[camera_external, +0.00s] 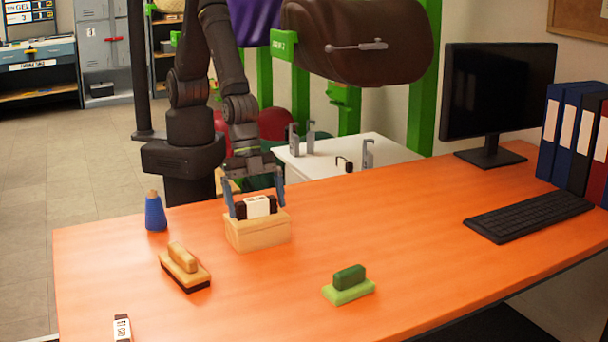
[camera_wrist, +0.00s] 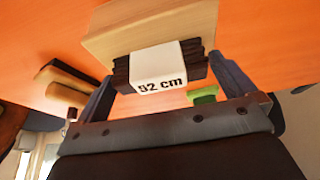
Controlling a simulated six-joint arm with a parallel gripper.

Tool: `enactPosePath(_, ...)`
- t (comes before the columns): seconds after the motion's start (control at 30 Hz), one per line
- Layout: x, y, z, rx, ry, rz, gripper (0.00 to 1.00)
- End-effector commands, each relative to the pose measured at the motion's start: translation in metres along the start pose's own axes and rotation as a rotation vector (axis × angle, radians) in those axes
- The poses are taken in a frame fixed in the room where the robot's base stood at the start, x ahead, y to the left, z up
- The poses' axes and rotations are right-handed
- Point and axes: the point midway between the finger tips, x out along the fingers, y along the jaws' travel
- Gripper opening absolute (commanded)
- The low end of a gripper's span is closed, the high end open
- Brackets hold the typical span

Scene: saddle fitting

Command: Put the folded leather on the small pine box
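The folded leather (camera_external: 270,207) is a dark brown bundle with a white band. The box is pale wood and also shows behind the leather in the wrist view (camera_wrist: 150,25). My gripper (camera_external: 256,208) points down, with one finger at each end of the leather, seemingly closed on it. Any thin gap at the fingertips is too small to make out.
A wooden brush (camera_external: 183,267) and a green brush (camera_external: 349,285) lie nearer the front. A small white-labelled item (camera_external: 122,328) is at the front left. A keyboard (camera_external: 530,213) and monitor (camera_external: 497,95) stand right. The table's middle right is clear.

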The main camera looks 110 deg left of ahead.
Motion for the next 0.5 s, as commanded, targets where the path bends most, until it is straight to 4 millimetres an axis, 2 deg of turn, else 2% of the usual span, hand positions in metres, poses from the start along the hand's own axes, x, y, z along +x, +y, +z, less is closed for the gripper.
enactPosePath(0.23,-0.014,0.0,-0.002,0.0,0.003,0.0,1.0)
enactPosePath(0.5,-0.058,0.0,-0.002,-0.001,0.004,0.0,1.0)
